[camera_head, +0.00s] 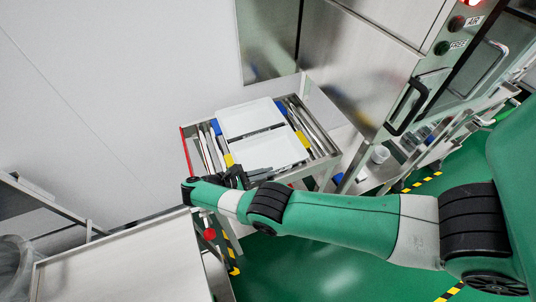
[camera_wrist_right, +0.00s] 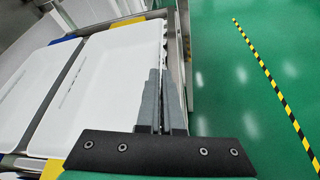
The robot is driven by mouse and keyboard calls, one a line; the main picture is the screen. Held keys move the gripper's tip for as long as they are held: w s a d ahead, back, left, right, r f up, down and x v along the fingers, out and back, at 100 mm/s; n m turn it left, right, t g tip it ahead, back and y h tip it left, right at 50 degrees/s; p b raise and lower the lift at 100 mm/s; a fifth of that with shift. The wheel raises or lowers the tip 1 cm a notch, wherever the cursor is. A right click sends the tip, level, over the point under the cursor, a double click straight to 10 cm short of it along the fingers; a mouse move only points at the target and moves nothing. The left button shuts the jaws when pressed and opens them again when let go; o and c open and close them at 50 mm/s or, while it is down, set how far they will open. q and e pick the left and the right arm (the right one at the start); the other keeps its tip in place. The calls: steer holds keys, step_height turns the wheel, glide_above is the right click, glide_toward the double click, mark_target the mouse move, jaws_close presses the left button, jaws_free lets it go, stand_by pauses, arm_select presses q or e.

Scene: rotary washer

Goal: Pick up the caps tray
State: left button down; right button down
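Two white trays lie side by side in the top of a metal cart. The far tray (camera_head: 250,118) and the near tray (camera_head: 268,150) look empty from above. I cannot tell by any marking which is the caps tray. In the right wrist view, the near tray (camera_wrist_right: 110,85) fills the middle, with the other tray (camera_wrist_right: 30,80) to its left. My right gripper (camera_head: 238,178) is at the near tray's lower-left edge. Its grey fingers (camera_wrist_right: 161,105) are close together with the tray's side rim between them; the contact itself is partly hidden. My left gripper is not in view.
The metal cart (camera_head: 327,156) has blue and yellow corner pieces around the trays. A steel cabinet (camera_head: 350,70) with a black handle stands behind right. An empty metal surface (camera_head: 125,275) lies at lower left. Green floor (camera_head: 320,265) is open in front, with yellow-black tape.

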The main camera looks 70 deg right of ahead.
stand_by(0.4)
step_height(320, 180, up, 18)
steer(key=p, duration=1.8)
